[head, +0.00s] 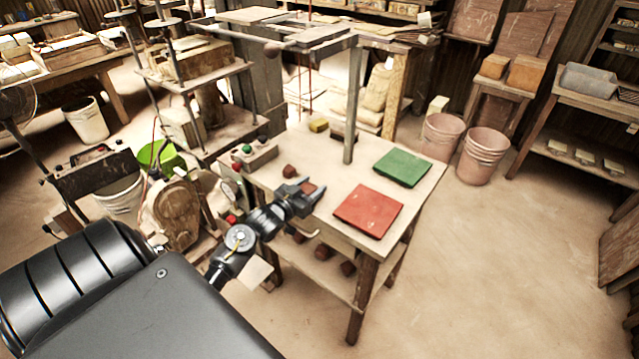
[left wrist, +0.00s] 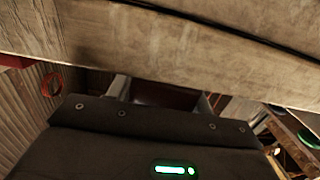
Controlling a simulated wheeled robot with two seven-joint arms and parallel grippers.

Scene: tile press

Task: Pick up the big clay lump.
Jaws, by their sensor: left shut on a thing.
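My left gripper (head: 312,191) is at the left part of the wooden table (head: 330,228). It is shut on a reddish-brown clay lump (head: 308,187), mostly hidden by the fingers. In the left wrist view the held lump (left wrist: 165,97) shows as a dark red-brown face between the two pale fingertips. Whether it touches the table or is just above it, I cannot tell. Another brown clay lump (head: 289,171) lies on the table just behind the gripper, apart from it. My right gripper is in neither view.
A red mat (head: 368,210) and a green mat (head: 403,168) lie to the right. A metal post (head: 351,105) stands at the table's back. A button box (head: 255,156) is at the left corner. A yellow block (head: 318,125) sits behind. More lumps (head: 325,251) are on the lower shelf.

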